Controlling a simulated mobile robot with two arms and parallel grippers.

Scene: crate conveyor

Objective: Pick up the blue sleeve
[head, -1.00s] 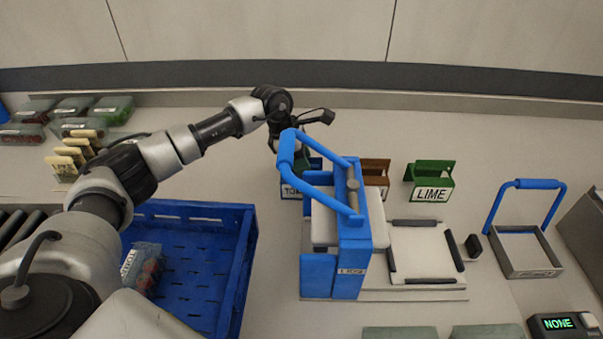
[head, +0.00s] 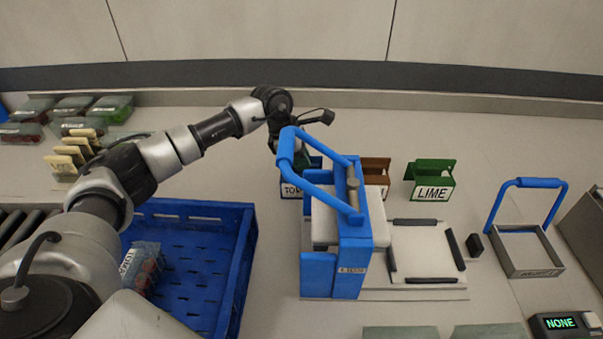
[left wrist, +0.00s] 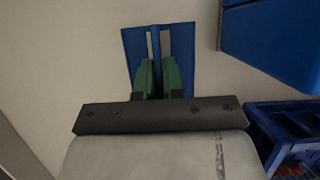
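The blue sleeve (left wrist: 130,45) lies under my left gripper (left wrist: 158,68) in the left wrist view. The gripper's two green fingers stand close together over the sleeve's middle, with a thin strip showing between them. Whether they press on the sleeve is not clear. In the head view the sleeve (head: 291,191) stands on the table with part of a white label showing, and a blue handle hides much of it. My left gripper (head: 287,143) is above it there, its fingers mostly hidden. My right gripper does not show.
A blue-handled fixture (head: 347,262) stands close in front of the sleeve. A brown sleeve (head: 377,166) and a green LIME sleeve (head: 432,181) stand to the right. A blue crate (head: 247,265) holding a bag is at the lower left. A handled metal frame (head: 528,272) stands at the right.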

